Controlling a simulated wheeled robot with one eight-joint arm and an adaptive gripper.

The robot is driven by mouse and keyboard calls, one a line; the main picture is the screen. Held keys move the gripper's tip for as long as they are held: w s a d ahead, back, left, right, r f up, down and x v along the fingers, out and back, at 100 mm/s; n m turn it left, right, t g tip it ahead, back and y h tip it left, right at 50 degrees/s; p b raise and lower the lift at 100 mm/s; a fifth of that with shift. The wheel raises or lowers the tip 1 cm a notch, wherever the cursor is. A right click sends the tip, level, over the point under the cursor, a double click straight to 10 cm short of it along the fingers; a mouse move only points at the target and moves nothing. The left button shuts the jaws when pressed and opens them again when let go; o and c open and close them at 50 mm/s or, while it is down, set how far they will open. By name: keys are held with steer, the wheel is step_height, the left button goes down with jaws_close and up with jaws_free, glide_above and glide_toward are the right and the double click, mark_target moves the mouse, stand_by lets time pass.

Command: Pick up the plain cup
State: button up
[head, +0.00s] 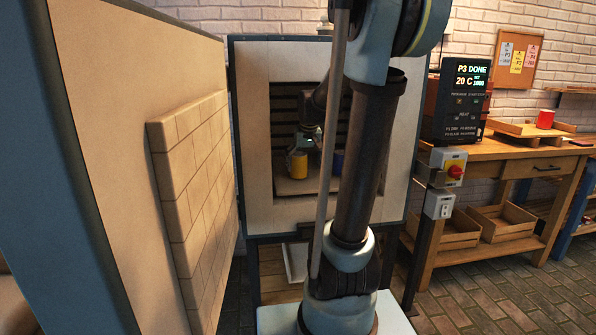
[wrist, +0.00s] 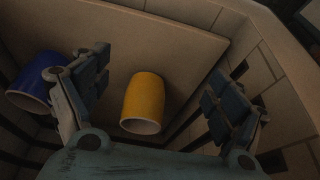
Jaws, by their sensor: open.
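A plain yellow cup (head: 298,165) stands on the shelf inside the open kiln. In the wrist view the yellow cup (wrist: 146,98) lies between my two spread fingers, apart from both. My gripper (head: 307,140) is inside the kiln, just above and beside the yellow cup in the head view. My gripper (wrist: 158,75) is open and empty. A blue cup (wrist: 33,82) is just outside the left finger, which hides part of it. In the head view the blue cup (head: 337,162) is partly hidden by my arm. No pattern is visible on either cup.
The kiln opening (head: 257,150) frames my arm, with brick walls (wrist: 285,100) close to the right finger. The open kiln door (head: 195,180) stands at the left. A control box (head: 463,102) and a red cup (head: 545,118) are on the workbench at right.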

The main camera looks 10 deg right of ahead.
mark_target(300, 154)
steer(key=shift+t, duration=0.3)
steer(key=w, duration=1.1)
steer(key=shift+w+d+f, duration=0.2)
steer(key=shift+w+f, duration=0.05)
steer(key=shift+w, duration=0.15)
steer(key=shift+w+f, duration=0.15)
steer(key=shift+w, duration=0.4)
steer(key=shift+x, duration=3.7)
steer(key=shift+s+a, duration=0.2)
steer(key=shift+c, duration=0.6)
steer(key=c, duration=1.2)
